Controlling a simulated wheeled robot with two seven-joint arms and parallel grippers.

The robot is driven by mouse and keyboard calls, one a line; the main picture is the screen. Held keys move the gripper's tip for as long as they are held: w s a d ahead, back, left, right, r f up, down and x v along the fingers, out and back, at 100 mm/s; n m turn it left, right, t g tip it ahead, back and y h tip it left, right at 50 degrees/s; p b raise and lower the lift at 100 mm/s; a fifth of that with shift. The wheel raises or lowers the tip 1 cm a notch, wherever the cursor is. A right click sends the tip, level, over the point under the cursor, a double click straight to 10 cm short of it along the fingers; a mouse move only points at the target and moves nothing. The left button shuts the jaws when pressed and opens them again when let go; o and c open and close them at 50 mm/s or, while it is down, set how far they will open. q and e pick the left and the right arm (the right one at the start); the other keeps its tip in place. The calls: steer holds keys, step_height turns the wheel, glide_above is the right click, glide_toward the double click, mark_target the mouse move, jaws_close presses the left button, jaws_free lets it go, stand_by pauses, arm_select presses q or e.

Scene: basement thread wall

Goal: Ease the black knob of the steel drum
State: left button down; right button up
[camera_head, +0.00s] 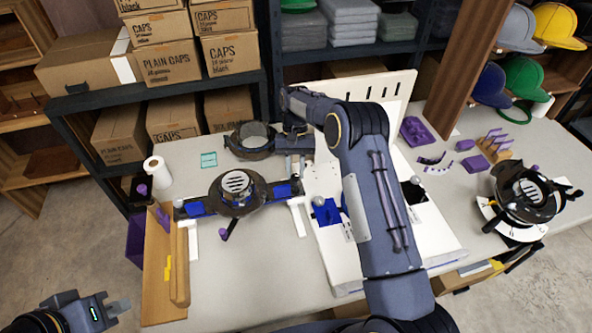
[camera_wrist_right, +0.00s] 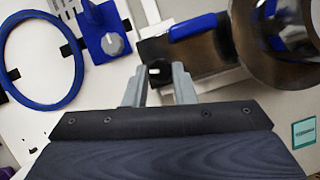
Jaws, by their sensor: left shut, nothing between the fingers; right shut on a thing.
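The steel drum (camera_head: 236,149) is a dark, shiny open cylinder on the table behind the vented round device. It shows at the upper right of the right wrist view (camera_wrist_right: 238,35), with a dark bracket on its left side. The black knob (camera_wrist_right: 158,72) has a pale mark and sits by that bracket. My right gripper (camera_wrist_right: 161,88) is shut on the knob, one finger on each side of it. In the head view my right arm and wrist hide the knob. My left gripper (camera_head: 120,307) is shut and empty over the floor at the lower left.
A white board with a blue knob block (camera_head: 326,212) lies under my right arm. A vented round device (camera_head: 237,187) with blue arms stands before the drum. A teal square (camera_head: 208,160) lies to its left. Another dark device (camera_head: 525,195) stands far right. Boxes and shelves line the back.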

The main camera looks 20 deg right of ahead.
steer(key=shift+n+h, duration=0.4)
steer(key=shift+n, duration=0.5)
steer(key=o, duration=1)
steer(key=v, duration=0.7)
steer(key=shift+w+a+r+b, duration=0.1)
steer(key=shift+w+r+b, duration=0.1)
steer(key=shift+r+b, duration=0.15)
